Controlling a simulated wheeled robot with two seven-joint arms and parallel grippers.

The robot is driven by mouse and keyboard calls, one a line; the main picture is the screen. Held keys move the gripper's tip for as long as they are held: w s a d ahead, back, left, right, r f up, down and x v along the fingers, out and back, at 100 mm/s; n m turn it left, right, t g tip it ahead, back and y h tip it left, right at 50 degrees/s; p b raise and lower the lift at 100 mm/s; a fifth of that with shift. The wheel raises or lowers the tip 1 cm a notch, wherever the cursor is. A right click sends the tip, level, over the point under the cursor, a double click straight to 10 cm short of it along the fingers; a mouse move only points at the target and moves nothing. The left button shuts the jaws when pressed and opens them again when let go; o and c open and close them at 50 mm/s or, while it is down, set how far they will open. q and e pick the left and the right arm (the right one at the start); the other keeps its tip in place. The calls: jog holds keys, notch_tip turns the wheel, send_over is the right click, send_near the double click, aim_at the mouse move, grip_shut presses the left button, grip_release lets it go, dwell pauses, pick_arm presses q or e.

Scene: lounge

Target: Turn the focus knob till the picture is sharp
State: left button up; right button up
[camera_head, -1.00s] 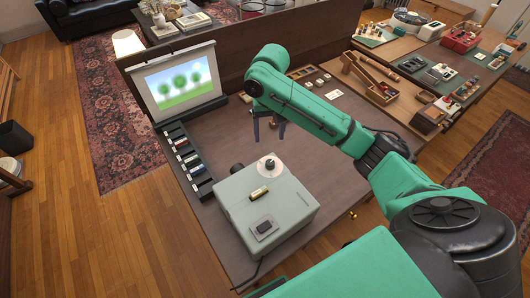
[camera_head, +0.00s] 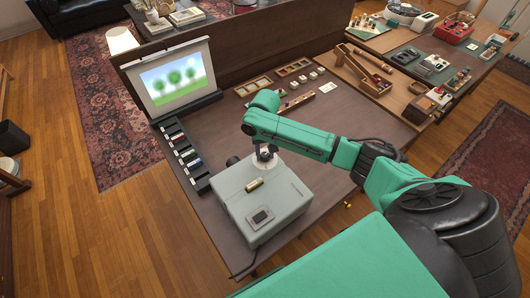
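The grey projector (camera_head: 290,207) stands on the desk. A dark round part (camera_head: 232,160), which looks like its lens, is at its far left corner. The white focus knob (camera_head: 262,168) is on top near the far edge and is mostly hidden by my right gripper. The screen (camera_head: 177,80) shows green trees under a blue sky, with soft edges. My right gripper (camera_head: 265,154) points down right at the knob. Whether its fingers are closed on the knob cannot be told. My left gripper is not in view.
A dark rack (camera_head: 192,165) of several slides lies left of the projector. A brass-coloured cylinder (camera_head: 254,184) and a dark switch plate (camera_head: 260,217) are on its top. Wooden trays (camera_head: 293,68) lie at the desk's back. The desk right of the projector is clear under my arm.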

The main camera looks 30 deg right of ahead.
aim_at(265, 155)
jog(key=shift+r+m+p, duration=0.25)
jog(key=shift+m+p, duration=0.15)
jog(key=shift+p, duration=0.3)
grip_shut()
jog(key=m+p, duration=0.2)
jog(key=p, duration=0.1)
jog(key=shift+r+p, duration=0.1)
jog(key=shift+p, duration=0.2)
jog(key=shift+w+f+m+p, duration=0.1)
jog(key=shift+f+m+p, duration=0.05)
jog(key=shift+m+p, duration=0.6)
jog(key=shift+f+m+p, duration=0.1)
jog(key=shift+m+p, duration=0.4)
jog(key=shift+m, duration=0.35)
jog(key=o, duration=1.1)
grip_release()
notch_tip(265, 155, up, 14)
jog(key=shift+r+b, duration=0.25)
jog(key=shift+b, duration=0.8)
